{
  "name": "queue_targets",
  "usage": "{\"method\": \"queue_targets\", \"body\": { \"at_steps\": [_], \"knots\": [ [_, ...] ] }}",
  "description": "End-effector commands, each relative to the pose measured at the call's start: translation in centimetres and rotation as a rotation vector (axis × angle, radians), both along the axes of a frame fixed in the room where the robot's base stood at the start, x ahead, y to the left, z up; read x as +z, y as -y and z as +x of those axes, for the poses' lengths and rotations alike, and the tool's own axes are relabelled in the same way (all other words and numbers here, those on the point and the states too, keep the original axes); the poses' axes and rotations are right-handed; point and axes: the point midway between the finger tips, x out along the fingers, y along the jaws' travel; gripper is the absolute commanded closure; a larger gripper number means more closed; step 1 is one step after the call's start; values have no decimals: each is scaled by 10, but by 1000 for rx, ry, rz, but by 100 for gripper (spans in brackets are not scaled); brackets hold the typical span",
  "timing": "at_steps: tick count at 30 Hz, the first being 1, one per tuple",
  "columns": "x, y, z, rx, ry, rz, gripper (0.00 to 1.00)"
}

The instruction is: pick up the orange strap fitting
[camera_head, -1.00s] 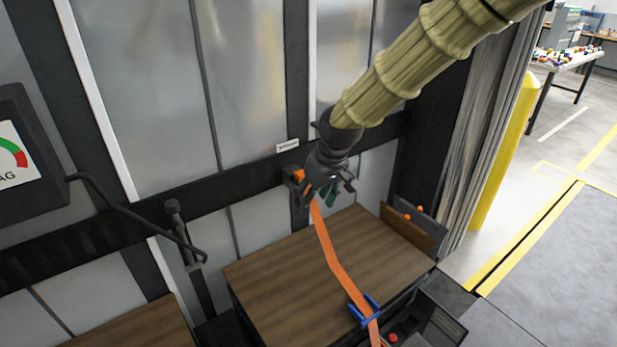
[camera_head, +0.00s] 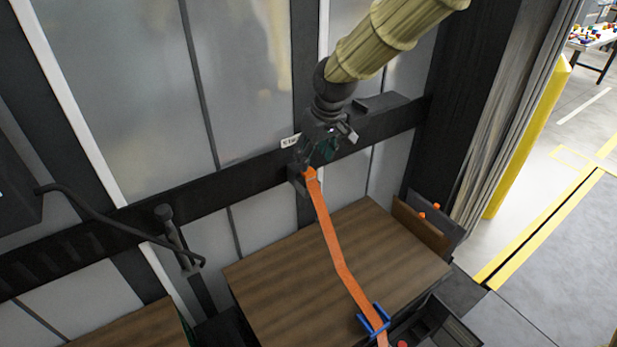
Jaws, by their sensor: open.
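The orange strap fitting (camera_head: 309,174) is at the top end of an orange strap (camera_head: 337,253), at a dark bracket (camera_head: 298,182) on the black wall rail. The strap runs down over the wooden box top to a blue clip (camera_head: 373,320) near the front edge. My gripper (camera_head: 318,158) is open, just above the fitting and close to it. I cannot tell whether its fingers touch the fitting. The fingers are small and partly hidden by the gripper body.
A wooden-topped box (camera_head: 330,275) stands below my gripper. A black rail (camera_head: 240,182) crosses the metal wall. A dark bent bar (camera_head: 110,226) juts out at left. An open dark bin (camera_head: 437,325) is at lower right. A yellow post (camera_head: 528,140) stands further right.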

Motion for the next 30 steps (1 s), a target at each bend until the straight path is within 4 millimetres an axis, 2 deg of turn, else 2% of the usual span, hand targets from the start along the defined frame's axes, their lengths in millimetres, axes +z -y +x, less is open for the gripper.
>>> {"method": "queue_targets", "body": {
  "at_steps": [8,18,24,30],
  "knots": [
    [-15,-4,5,2,0,0,45],
    [-50,-11,14,4,-1,-1,45],
    [-59,-13,16,4,1,0,45],
    [-59,-13,16,4,1,0,45]
  ]
}}
